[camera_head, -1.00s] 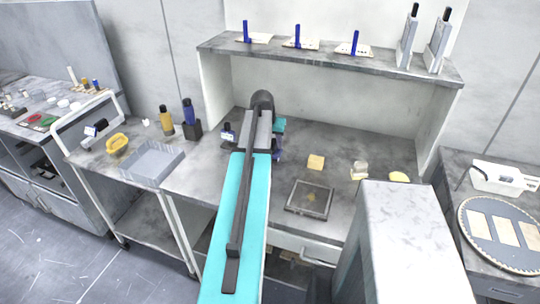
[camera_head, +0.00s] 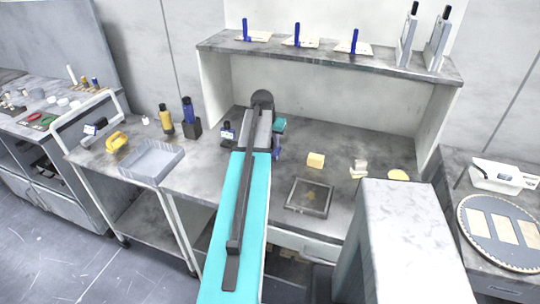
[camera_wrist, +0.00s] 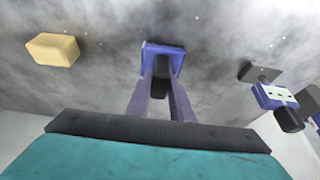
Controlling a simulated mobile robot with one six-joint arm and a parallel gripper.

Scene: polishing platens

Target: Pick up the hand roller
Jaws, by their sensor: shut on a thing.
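The hand roller appears to be the blue piece (camera_wrist: 163,47) with a dark part, at the top middle of the wrist view. My gripper (camera_wrist: 162,76) is shut on its dark part, with one finger on each side. The blue end shows beyond the fingertips. In the head view my gripper (camera_head: 277,151) is small and partly hidden behind my arm over the bench, and the roller cannot be made out clearly there. I cannot tell whether the roller touches the bench top.
A yellow block (camera_head: 316,160) and a framed square plate (camera_head: 310,197) lie right of my gripper on the bench (camera_head: 345,150). A shelf (camera_head: 330,60) spans the back. A grey tray (camera_head: 152,160) sits on the left cart.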

